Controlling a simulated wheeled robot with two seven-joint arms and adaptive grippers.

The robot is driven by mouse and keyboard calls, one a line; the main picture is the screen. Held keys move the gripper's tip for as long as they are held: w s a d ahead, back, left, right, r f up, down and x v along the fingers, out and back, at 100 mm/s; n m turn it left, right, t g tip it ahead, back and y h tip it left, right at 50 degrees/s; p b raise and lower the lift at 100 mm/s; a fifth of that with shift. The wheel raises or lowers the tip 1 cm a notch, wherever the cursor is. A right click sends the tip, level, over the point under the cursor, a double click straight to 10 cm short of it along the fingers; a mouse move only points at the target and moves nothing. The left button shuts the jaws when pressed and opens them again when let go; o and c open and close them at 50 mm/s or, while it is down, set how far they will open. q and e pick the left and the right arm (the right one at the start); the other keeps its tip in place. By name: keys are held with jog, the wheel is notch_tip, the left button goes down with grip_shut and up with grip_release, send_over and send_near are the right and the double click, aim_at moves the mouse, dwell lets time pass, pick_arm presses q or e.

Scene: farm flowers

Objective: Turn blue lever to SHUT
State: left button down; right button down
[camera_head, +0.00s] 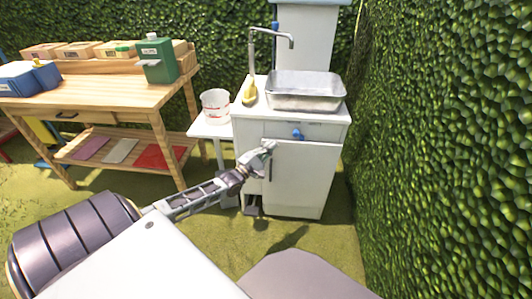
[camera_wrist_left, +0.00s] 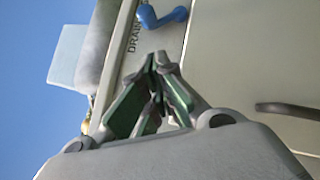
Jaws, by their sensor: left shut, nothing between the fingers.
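The blue lever (camera_head: 297,134) is on the upper front of the white sink cabinet (camera_head: 300,180), below the metal basin. It also shows at the top of the left wrist view (camera_wrist_left: 162,16), beside a label reading "DRAIN". My left gripper (camera_head: 268,147) is shut and empty in front of the cabinet, to the left of the lever and a little lower. In the left wrist view its fingertips (camera_wrist_left: 158,58) are close together and apart from the lever. The lever's SHUT mark cannot be made out. My right gripper is not in view.
A metal basin (camera_head: 305,88) and a tap (camera_head: 254,60) are on top of the cabinet. A white bucket (camera_head: 215,106) stands on a small side table at left. A wooden workbench (camera_head: 100,95) stands further left. A hedge (camera_head: 450,130) closes the right side.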

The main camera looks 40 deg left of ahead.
pick_arm(q)
jog(key=w, duration=0.1)
jog(key=w+d+r+b, duration=0.1)
jog(key=w+d, duration=0.1)
jog(key=shift+w+r, duration=0.3)
jog(key=shift+w, duration=0.05)
jog(key=shift+w+d+r+b, duration=0.15)
jog(key=shift+d+b, duration=0.15)
jog(key=shift+d, duration=0.05)
jog(key=shift+w+d+r, duration=0.3)
jog(key=shift+d, duration=0.05)
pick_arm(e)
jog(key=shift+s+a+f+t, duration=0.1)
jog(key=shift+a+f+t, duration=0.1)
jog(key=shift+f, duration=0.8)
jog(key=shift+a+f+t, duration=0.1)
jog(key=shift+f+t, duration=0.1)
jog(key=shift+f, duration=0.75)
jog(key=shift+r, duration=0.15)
pick_arm(q)
jog(key=shift+r+m+p, duration=0.2)
jog(key=shift+m+p, duration=0.1)
jog(key=shift+p, duration=0.3)
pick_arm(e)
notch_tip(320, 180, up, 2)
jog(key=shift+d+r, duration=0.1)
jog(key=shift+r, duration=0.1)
